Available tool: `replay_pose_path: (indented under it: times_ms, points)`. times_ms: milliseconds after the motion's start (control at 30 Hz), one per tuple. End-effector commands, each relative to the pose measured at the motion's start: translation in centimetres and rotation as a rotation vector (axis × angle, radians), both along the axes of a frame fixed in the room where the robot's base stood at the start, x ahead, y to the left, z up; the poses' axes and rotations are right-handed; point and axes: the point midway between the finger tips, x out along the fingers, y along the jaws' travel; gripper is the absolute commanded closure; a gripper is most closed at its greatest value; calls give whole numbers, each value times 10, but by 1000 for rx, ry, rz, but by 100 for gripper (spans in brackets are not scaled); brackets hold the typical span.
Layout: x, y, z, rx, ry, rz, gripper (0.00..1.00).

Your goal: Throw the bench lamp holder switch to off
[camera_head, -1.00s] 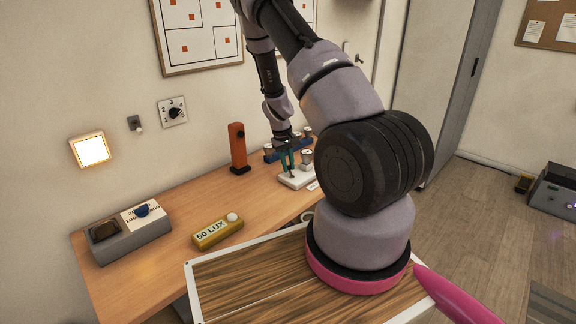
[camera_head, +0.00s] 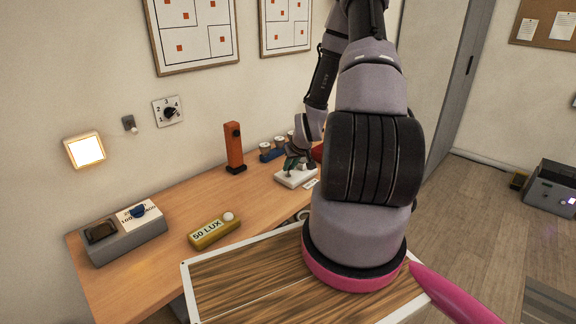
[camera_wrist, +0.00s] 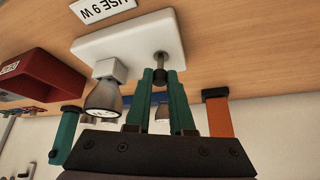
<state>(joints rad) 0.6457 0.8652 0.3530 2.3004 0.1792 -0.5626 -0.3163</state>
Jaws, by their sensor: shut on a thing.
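The bench lamp holder is a white block (camera_head: 297,178) on the wooden bench. In the wrist view the white base (camera_wrist: 125,38) carries a lamp (camera_wrist: 104,95) in a socket and a short metal switch lever (camera_wrist: 160,65) beside it. My gripper (camera_wrist: 161,80) has its green fingertips closed around the lever's end. In the head view my gripper (camera_head: 290,166) is low over the holder, hiding its lever and much of its top. Which way the lever is thrown is hard to tell.
An orange post (camera_head: 234,147) stands left of the holder, and a blue rack with cups (camera_head: 270,153) behind it. A red box (camera_wrist: 40,72) is close beside the holder. A yellow lux meter (camera_head: 214,231) and a grey switch box (camera_head: 120,241) lie nearer, with bare bench between.

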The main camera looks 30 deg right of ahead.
Motion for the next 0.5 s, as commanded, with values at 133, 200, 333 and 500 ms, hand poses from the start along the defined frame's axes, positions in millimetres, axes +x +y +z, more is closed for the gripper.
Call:
replay_pose_path:
  times_ms: [133,200,333,500]
  points:
    - [-7,-3,-3,37,-91,-5,100]
    - [-9,-3,-4,55,-137,-5,100]
    - [-13,-5,-6,85,-221,-3,100]
    - [-16,-5,-8,113,-299,-2,100]
